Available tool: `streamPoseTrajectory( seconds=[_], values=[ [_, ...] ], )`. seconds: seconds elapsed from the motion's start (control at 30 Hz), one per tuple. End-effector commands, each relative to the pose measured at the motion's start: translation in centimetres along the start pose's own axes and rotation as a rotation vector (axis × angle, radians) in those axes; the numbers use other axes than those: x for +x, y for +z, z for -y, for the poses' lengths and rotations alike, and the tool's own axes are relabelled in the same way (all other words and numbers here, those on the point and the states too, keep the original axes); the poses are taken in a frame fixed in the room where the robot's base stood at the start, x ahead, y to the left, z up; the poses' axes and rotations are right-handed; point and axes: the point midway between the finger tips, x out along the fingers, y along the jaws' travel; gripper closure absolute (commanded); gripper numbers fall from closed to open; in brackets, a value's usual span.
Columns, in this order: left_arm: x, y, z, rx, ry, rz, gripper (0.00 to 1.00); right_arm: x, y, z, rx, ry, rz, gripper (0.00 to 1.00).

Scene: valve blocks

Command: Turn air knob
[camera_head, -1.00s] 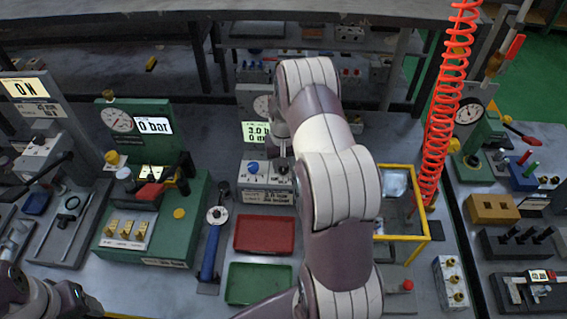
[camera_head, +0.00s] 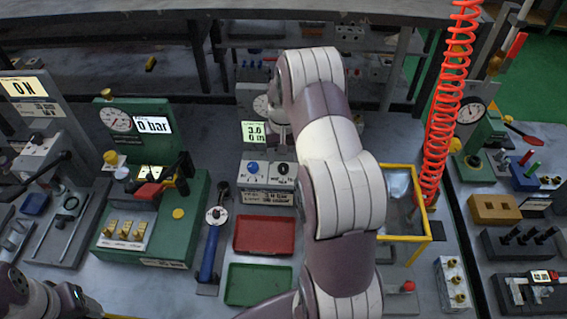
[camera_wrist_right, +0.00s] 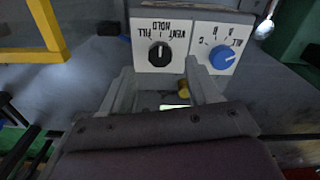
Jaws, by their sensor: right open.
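A white control box (camera_head: 267,182) stands mid-table in the head view, with a blue knob (camera_head: 252,168) on its left and a black knob (camera_head: 283,168) on its right. In the right wrist view the panel appears upside down: the black knob (camera_wrist_right: 160,54), marked VENT, HOLD and FILL, and the blue knob (camera_wrist_right: 222,57), marked A, B, C and ALL. My right gripper (camera_wrist_right: 160,78) is open and empty; the black knob shows beyond the gap between its fingers, with no visible contact. In the head view my right arm hides most of this gripper. My left gripper is out of view.
A green-lit display (camera_head: 254,132) stands behind the box. A red tray (camera_head: 264,235) and a green tray (camera_head: 258,284) lie in front. A yellow-framed bin (camera_head: 427,222) and a red coiled hose (camera_head: 445,120) stand to the right. A blue-handled tool (camera_head: 210,248) lies left.

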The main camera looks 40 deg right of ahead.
Motion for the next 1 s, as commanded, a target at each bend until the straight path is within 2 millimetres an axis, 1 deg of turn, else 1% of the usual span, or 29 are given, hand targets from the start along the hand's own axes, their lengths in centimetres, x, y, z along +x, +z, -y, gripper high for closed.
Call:
streamPoseTrajectory(
  seconds=[0.03,0.2,0.33,0.4,0.5,0.93,1.0],
  values=[
    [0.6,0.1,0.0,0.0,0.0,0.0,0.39,-1.2,-0.1,0.0,0.0,0.0,-0.007,0.39],
    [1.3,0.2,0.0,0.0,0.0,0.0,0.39,-5.5,-0.1,0.0,0.0,0.0,-0.005,0.39],
    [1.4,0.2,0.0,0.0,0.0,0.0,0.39,-7.7,0.0,0.0,0.0,0.0,-0.002,0.39],
    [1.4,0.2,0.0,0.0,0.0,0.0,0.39,-8.3,0.0,0.0,0.0,0.0,0.0,0.39],
    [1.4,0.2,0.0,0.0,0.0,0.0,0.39,-8.6,0.0,0.0,0.0,0.0,0.0,0.39],
    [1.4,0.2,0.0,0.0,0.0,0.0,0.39,-8.6,0.0,0.0,0.0,0.0,0.0,0.39],
    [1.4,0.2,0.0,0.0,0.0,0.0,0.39,-8.6,-0.5,0.0,-0.002,-0.001,-0.025,0.39]
  ],
)
